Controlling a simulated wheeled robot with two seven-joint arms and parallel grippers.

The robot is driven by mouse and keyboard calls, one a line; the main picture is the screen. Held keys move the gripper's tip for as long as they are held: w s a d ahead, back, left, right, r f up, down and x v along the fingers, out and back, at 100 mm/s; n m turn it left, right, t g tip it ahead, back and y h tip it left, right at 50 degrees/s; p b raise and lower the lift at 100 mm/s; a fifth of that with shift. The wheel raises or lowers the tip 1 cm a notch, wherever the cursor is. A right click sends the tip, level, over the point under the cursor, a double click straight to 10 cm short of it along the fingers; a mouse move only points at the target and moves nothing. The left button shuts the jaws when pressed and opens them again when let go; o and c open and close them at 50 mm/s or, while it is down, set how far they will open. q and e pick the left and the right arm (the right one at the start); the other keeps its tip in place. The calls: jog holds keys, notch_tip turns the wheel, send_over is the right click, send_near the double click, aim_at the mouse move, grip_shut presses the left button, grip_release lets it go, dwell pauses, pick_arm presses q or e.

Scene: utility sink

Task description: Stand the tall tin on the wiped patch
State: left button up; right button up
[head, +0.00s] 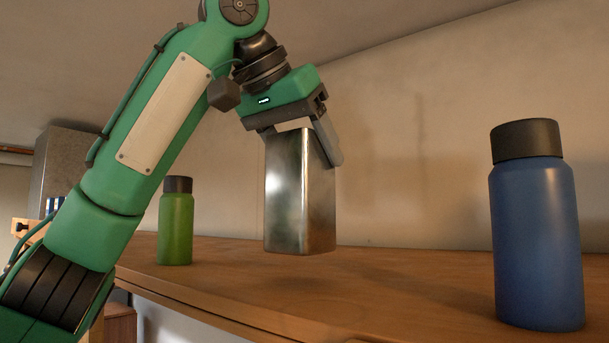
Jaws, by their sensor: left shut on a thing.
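The tall tin (299,195) is a shiny, square-sided metal can, roughly upright. My left gripper (308,133) is shut on its upper end from above. The tin's lower end is just over the wooden shelf (400,290), near the back wall. I cannot tell for sure whether its base touches the wood. I cannot make out a wiped patch on the visible wood. My right gripper is not in view.
A green bottle with a dark cap (176,222) stands left of the tin, close to my left arm. A large blue bottle with a black cap (536,225) stands at the right. The wood between the tin and blue bottle is clear.

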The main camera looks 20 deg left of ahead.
aim_at(305, 178)
pick_arm(q)
jog(key=shift+d+f+p, duration=0.1)
jog(key=shift+f+p, duration=0.25)
jog(key=shift+f, duration=1.55)
jog(key=o, duration=1.7)
jog(key=shift+f, duration=0.1)
